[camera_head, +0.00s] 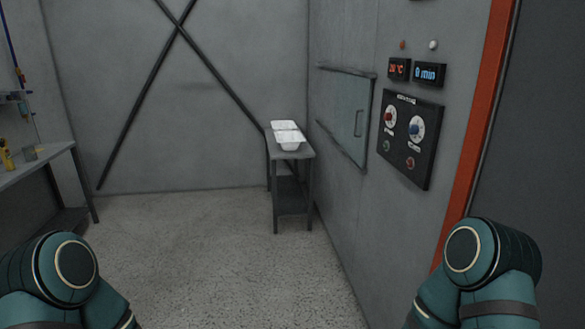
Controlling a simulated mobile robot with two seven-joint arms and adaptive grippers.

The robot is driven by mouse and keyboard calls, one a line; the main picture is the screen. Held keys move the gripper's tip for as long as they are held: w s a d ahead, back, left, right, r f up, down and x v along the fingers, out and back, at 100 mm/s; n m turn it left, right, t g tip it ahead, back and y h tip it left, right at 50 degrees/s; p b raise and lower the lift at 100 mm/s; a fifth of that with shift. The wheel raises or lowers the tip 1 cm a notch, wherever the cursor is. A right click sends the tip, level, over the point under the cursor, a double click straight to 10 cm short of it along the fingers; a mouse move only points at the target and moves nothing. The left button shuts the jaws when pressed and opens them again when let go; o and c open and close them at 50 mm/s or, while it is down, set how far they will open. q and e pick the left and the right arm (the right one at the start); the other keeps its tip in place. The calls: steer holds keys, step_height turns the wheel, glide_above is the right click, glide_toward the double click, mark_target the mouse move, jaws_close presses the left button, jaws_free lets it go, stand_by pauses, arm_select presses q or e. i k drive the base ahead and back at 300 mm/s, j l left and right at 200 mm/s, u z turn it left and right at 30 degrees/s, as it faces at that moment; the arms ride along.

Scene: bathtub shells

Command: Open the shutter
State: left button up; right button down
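The shutter (343,110) is a flat grey-green panel on the grey wall at the right of the head view. It has a small vertical handle (358,123) near its right edge. Dark rails run along its top and bottom edges, and the panel appears to cover the opening, so I see no gap. My two teal arms come in at the lower left and lower right corners, apart from the shutter. Both grippers are outside the picture.
A control panel (408,139) with knobs and buttons is right of the shutter, under two small displays (413,73). A dark side table (291,187) with white shells (289,140) stands beyond it. A workbench (40,166) is at left. The middle floor is clear.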

mark_target(353, 101)
steer(key=i+z, duration=0.25)
steer(key=i, duration=0.15)
steer(key=i+j+z, duration=0.2)
steer(key=i, duration=0.25)
steer(key=i+j+z, duration=0.25)
steer(key=i, duration=0.15)
steer(key=i+j+z, duration=0.25)
steer(key=z, duration=0.2)
steer(key=i+j+z, duration=0.5)
steer(key=k+l, duration=0.1)
